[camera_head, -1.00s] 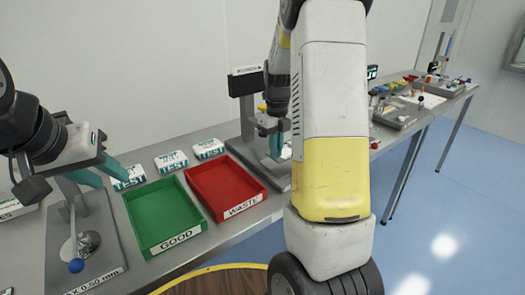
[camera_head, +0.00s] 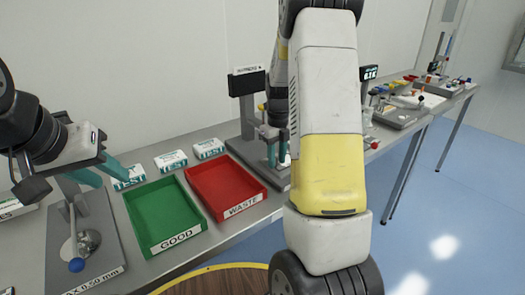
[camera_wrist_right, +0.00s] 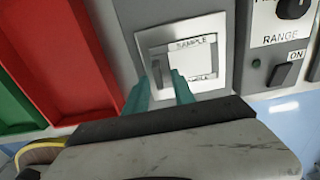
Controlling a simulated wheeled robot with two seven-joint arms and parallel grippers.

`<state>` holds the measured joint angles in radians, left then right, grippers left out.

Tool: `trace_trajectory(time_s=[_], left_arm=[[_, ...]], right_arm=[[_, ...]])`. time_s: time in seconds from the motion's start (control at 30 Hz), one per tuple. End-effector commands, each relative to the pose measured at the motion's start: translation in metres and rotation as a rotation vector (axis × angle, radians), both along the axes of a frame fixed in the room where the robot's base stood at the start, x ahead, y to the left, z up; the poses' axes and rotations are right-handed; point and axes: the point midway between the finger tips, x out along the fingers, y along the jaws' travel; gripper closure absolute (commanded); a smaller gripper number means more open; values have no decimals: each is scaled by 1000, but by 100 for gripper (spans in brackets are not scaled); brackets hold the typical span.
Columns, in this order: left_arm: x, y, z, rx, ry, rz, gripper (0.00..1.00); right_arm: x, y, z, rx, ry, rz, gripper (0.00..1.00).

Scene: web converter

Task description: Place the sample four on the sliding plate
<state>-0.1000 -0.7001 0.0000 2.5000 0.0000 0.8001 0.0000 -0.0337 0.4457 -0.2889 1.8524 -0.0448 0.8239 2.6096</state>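My right gripper (camera_wrist_right: 160,84) has its two teal fingers apart over a pale square plate (camera_wrist_right: 225,50) in the right wrist view. A white square marked SAMPLE lies inside a frame on this plate. I cannot tell whether it is a loose sample or the plate's own marking. No object shows clearly between the fingers. In the head view the right gripper (camera_head: 276,154) is low over the grey device (camera_head: 242,148), partly hidden by my arm. My left gripper (camera_head: 102,174) is open and empty near the leftmost TEST box (camera_head: 132,176).
A green GOOD tray (camera_head: 165,240) and a red WASTE tray (camera_head: 243,207) stand empty at the table's front. Two more TEST boxes (camera_head: 170,160) (camera_head: 208,148) stand behind them. A gauge stand (camera_head: 105,262) is at left. A RANGE panel (camera_wrist_right: 287,42) stands beside the plate.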

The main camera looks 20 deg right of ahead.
Motion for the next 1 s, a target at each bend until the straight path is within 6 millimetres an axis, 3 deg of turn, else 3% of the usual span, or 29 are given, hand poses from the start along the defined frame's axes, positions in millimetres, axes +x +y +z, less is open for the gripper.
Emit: trace_trajectory(time_s=[0.37,0.8,1.0], left_arm=[[0,0,0,0,0,0,64],[0,0,0,0,0,0,64],[0,0,0,0,0,0,64]], right_arm=[[1,0,8,0,-2,0,70],[1,0,96,-1,-4,1,70],[0,0,119,-1,-1,1,70]])
